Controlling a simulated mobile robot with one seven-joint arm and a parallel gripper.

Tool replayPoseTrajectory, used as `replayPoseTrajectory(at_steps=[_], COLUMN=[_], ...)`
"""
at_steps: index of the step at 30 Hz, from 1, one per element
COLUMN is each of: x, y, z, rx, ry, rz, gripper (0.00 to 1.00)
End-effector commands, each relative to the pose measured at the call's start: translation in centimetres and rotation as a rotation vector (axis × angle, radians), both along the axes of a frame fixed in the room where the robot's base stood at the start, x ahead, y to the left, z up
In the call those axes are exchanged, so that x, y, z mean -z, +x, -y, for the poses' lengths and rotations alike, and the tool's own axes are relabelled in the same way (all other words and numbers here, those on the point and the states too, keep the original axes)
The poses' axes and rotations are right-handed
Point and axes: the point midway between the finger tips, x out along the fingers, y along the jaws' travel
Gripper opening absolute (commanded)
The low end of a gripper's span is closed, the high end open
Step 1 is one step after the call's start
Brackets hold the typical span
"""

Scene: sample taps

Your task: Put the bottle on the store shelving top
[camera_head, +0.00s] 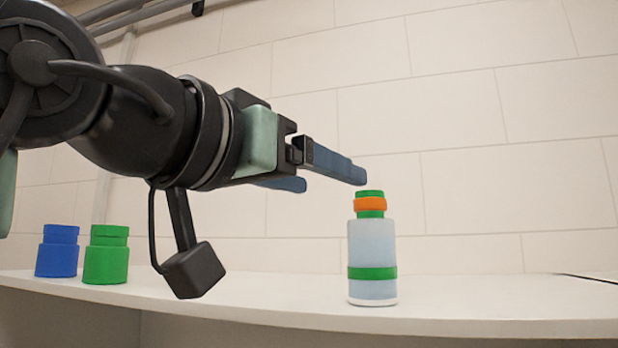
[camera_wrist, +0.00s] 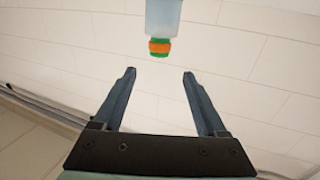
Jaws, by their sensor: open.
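The bottle (camera_head: 372,258) stands upright on a white shelf top (camera_head: 460,305) in the head view. It has a pale blue-grey body, a green band, and a green cap with an orange ring. My gripper (camera_head: 335,176) is to the left of the bottle, at about the height of its cap in the picture. Its blue-grey fingers point right and are apart and empty. In the wrist view the bottle (camera_wrist: 161,22) hangs in from the top edge, its cap beyond my open fingertips (camera_wrist: 158,75). The rest of its body is cut off there.
A blue jar (camera_head: 58,252) and a green jar (camera_head: 106,255) stand on the shelf top at the left. A thin dark strip (camera_head: 590,278) lies at the far right. A tiled wall (camera_head: 480,130) is behind. The shelf top beside the bottle is clear.

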Motion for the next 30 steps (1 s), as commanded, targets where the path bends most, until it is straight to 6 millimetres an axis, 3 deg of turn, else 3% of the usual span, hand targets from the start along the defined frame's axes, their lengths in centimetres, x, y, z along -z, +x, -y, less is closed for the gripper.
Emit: replayPoseTrajectory(at_steps=[7,14,17,24,30], x=[0.5,2.1,3.3,7.0,8.5], y=[0.7,0.4,-0.9,-6.2,-9.4], z=[0.8,2.0,1.7,-0.1,-1.1], rx=[-0.006,-0.116,-0.21,-0.466,-0.593], ry=[-0.035,-0.178,-0.235,-0.279,-0.254], rz=[0.072,0.355,0.474,0.69,0.775], gripper=[0.75,0.75,0.75,0.75,0.75])
